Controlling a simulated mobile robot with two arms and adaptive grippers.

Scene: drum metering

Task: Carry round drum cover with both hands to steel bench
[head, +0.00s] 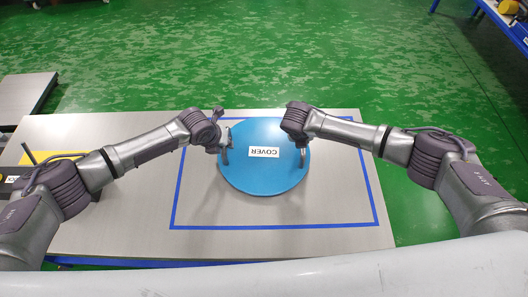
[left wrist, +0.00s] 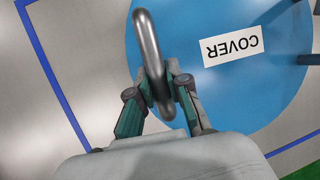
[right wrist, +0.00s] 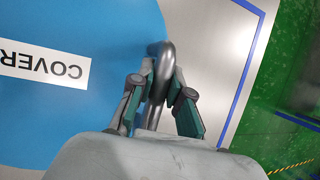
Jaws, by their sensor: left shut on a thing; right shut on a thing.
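The round blue drum cover (head: 264,180) with a white COVER label (head: 263,153) is over the steel bench (head: 120,215), inside a blue rectangular outline. I cannot tell whether it touches the bench top. My left gripper (head: 226,150) is at the cover's left side, shut on a grey bar handle (left wrist: 148,45). My right gripper (head: 301,150) is at its right side, shut on the other bar handle (right wrist: 162,75). The cover also shows in the left wrist view (left wrist: 180,30) and the right wrist view (right wrist: 50,120).
The blue outline (head: 275,227) leaves bare bench around the cover. The bench's left part is clear except for a yellow and black item (head: 35,158) partly behind my left arm. Another grey surface (head: 25,95) stands at far left. Green floor (head: 250,50) lies beyond.

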